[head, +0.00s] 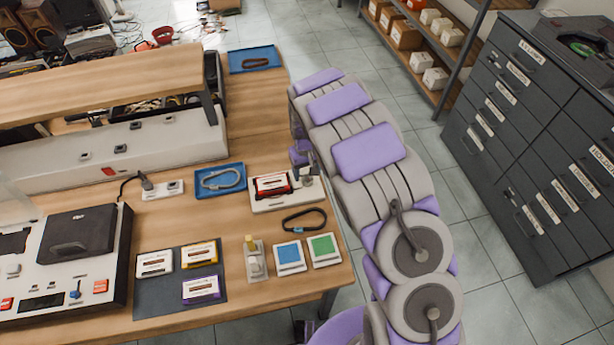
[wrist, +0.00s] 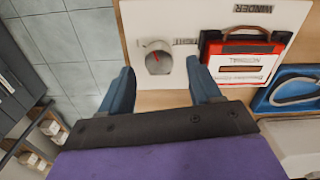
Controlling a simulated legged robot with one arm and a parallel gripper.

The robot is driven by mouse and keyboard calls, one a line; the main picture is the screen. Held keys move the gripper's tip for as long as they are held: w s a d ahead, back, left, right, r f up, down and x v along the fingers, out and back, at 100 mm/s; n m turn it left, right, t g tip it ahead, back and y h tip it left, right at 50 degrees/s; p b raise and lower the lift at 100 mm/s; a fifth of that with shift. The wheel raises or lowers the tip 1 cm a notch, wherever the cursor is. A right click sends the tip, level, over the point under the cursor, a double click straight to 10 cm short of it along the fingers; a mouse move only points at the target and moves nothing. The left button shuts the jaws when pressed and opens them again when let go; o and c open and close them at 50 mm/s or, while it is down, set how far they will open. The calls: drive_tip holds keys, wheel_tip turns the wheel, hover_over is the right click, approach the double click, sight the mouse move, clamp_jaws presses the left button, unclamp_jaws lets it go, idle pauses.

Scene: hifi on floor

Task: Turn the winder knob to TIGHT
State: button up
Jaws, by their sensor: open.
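The winder board (wrist: 210,16) is a white plate printed WINDER. Its round grey knob (wrist: 157,60) has a red mark on its face, pointing toward the upper left in the wrist view. A TIGHT label, upside down, is just right of the knob. A red cassette (wrist: 243,66) sits on the board right of the knob, and also shows in the head view (head: 272,185). My gripper (wrist: 163,85) is open, its two fingers apart on either side just short of the knob. In the head view my arm's end is over the board's right end and the knob is not clear.
A blue tray with a grey loop (head: 220,180) lies left of the winder. A dark loop (head: 304,221), blue and green cards and a small stand (head: 255,262) lie in front. Cassettes lie on a dark mat (head: 150,300). Drawer cabinets (head: 530,140) stand right across the floor.

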sight(307, 180)
drive_tip(key=shift+f, duration=1.3)
drive_tip(key=shift+c, duration=0.2)
drive_tip(key=c, duration=1)
